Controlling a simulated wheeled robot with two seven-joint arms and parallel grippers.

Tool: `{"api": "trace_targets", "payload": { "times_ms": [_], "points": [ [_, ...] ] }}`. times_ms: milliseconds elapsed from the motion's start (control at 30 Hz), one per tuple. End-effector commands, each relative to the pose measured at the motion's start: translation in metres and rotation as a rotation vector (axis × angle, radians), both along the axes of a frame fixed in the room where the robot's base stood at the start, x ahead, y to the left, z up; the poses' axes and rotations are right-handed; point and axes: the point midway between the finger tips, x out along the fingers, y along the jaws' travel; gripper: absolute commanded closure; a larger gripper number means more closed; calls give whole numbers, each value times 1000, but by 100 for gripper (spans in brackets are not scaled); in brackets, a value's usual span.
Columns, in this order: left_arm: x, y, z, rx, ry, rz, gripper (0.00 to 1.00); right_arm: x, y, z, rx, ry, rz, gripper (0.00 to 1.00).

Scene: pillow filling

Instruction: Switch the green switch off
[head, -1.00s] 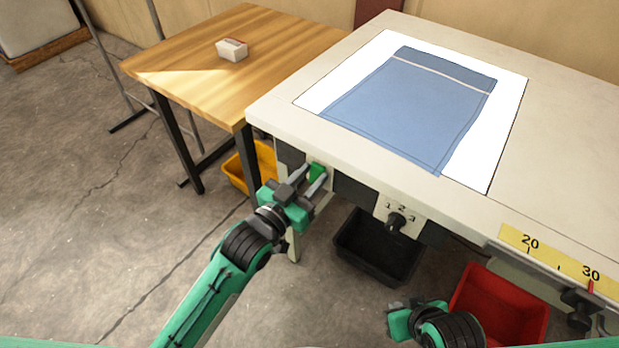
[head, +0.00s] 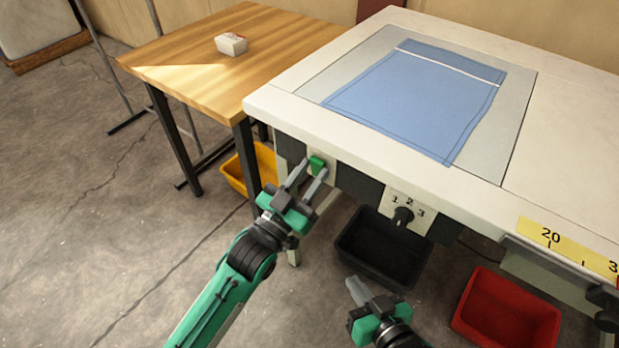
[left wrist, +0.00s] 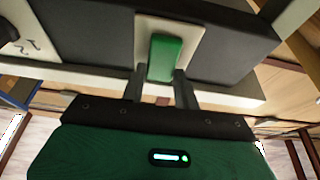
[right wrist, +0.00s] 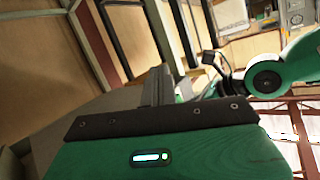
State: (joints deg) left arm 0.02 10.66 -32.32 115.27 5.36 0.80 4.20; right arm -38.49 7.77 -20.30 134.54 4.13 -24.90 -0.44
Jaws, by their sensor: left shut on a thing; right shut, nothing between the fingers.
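The green switch (head: 317,165) sits on a pale plate on the front face of the white-topped table, near its left corner. It also shows in the left wrist view (left wrist: 165,58), with its near end between my left fingertips. My left gripper (head: 311,171) is at the switch and shut on it. My right gripper (head: 352,282) is shut and empty, in front of the table and below the numbered dial. The right wrist view shows its fingers (right wrist: 157,88) together.
A blue fabric piece (head: 420,100) lies on a grey panel (head: 518,100) in the tabletop. The numbered dial (head: 403,215) is right of the switch. Yellow (head: 232,172), black (head: 365,258) and red (head: 510,315) bins stand below. A wooden table (head: 190,75) holds a white box (head: 231,44).

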Motion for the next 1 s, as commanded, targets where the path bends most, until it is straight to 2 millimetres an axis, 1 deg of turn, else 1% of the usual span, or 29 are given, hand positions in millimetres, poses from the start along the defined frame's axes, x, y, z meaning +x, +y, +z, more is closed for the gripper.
{"api": "trace_targets", "payload": {
  "times_ms": [100,233,567,600,667,700,1000],
  "points": [
    [0,0,-2,-18,-24,1,92,1,6,2,36,-60,-1,100],
    [0,0,-1,-27,-37,1,92,1,8,7,58,-98,-3,100],
    [0,0,0,-30,-41,0,92,2,9,9,63,-107,-5,100],
    [0,0,0,-30,-41,0,67,2,9,9,63,-107,-5,100],
    [0,0,0,-30,-41,0,55,1,9,8,62,-106,-4,100],
    [0,0,0,-29,-40,0,48,2,9,8,62,-106,-4,100],
    [-1,1,-2,-28,-39,0,47,2,9,8,62,-105,-5,100]
  ]
}}
